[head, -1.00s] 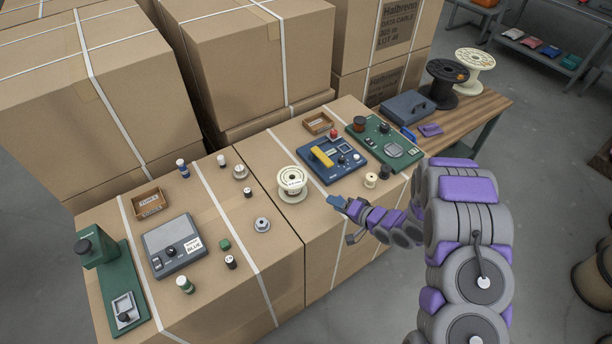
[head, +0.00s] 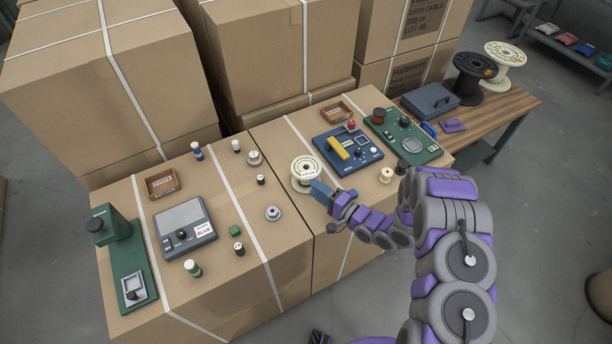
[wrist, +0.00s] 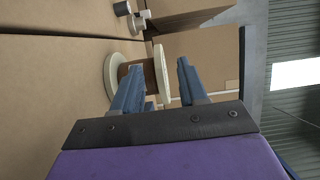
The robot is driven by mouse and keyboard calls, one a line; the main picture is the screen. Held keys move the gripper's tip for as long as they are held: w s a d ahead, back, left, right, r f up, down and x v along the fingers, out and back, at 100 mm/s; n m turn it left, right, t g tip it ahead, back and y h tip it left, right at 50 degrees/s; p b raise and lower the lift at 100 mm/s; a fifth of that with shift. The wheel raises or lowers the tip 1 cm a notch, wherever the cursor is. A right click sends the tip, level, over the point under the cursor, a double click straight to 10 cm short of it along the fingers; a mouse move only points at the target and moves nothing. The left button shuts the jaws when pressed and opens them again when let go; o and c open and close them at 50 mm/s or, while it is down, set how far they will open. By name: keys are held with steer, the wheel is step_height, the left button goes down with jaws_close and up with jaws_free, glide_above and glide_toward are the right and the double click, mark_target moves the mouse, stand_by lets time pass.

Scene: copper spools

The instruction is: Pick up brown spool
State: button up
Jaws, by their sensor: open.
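A spool with cream flanges (head: 305,170) stands near the front edge of the right box top. In the wrist view it shows a brown winding (wrist: 149,72) between its flanges. My gripper (head: 317,189) is open, low beside the spool on its near right side. In the wrist view the two blue fingers of my gripper (wrist: 158,68) point at the spool; the left finger overlaps part of it. I cannot tell whether they touch. A smaller dark brown cylinder (head: 378,116) stands on the green board (head: 420,145) farther right.
A blue board with a yellow handle (head: 338,149) lies right of the spool, and a small cream spool (head: 386,175) stands near the front edge. A silver-grey spool (head: 273,213) stands to the left. Tall cartons (head: 280,50) block the back.

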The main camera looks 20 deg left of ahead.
mark_target(295, 175)
steer(key=x, duration=0.4)
steer(key=shift+w+a+b, duration=0.15)
steer(key=shift+a+b, duration=0.1)
steer(key=shift+b, duration=0.05)
steer(key=x, duration=0.1)
steer(key=b+x, duration=0.1)
steer(key=x, duration=0.2)
steer(key=shift+a+f, duration=0.35)
steer(key=shift+f, duration=0.05)
steer(key=shift+w+a, duration=0.15)
steer(key=shift+a, duration=0.1)
steer(key=shift+d, duration=0.1)
jaws_close()
